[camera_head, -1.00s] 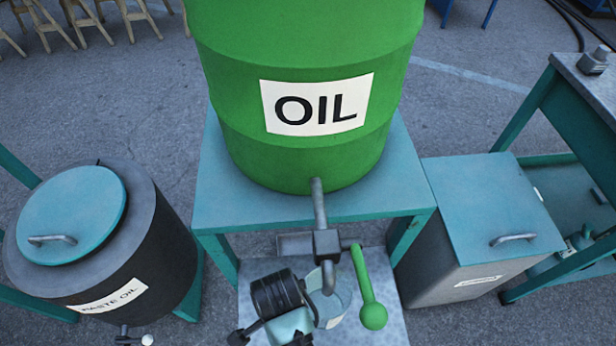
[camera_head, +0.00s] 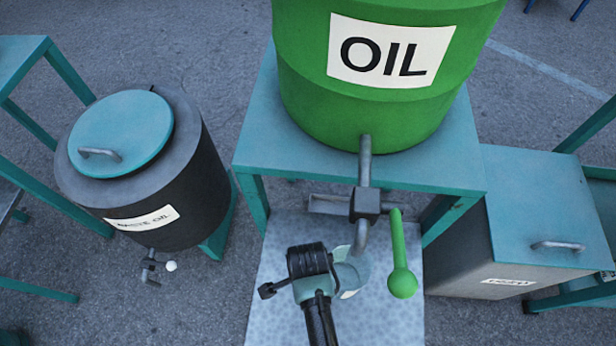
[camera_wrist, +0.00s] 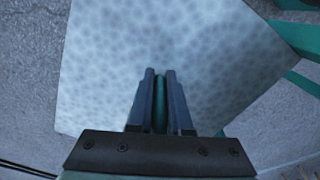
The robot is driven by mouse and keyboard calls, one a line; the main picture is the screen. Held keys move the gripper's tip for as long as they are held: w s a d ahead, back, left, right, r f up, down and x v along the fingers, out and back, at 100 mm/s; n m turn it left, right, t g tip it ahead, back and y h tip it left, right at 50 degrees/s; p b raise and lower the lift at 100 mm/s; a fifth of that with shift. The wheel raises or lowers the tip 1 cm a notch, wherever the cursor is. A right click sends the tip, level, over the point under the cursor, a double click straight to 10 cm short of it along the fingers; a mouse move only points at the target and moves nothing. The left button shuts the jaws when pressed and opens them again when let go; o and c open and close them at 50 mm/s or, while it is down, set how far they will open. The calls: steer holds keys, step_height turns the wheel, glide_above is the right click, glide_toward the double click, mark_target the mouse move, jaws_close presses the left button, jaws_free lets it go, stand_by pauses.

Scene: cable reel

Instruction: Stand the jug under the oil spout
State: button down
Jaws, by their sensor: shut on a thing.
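The jug (camera_head: 353,275) is pale teal with a white label, just below the end of the oil spout (camera_head: 361,238) in the head view. My gripper (camera_head: 332,272) reaches it from the left and hides part of it. In the wrist view my gripper (camera_wrist: 160,78) is shut on a thin teal upright part (camera_wrist: 160,100), which looks like the jug's handle. The spout comes from the green OIL drum (camera_head: 385,110) and has a green lever (camera_head: 401,265) hanging on its right. I cannot tell whether the jug's base touches the speckled plate (camera_head: 390,318).
The drum stands on a teal stand (camera_head: 262,150). A dark waste oil drum (camera_head: 190,185) with a small tap stands at the left. A grey bin with a teal lid (camera_head: 540,205) stands at the right. The plate's front is clear.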

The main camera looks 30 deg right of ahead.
steer(key=shift+f, duration=0.15)
steer(key=c, duration=0.8)
jaws_free()
steer(key=shift+c, duration=0.2)
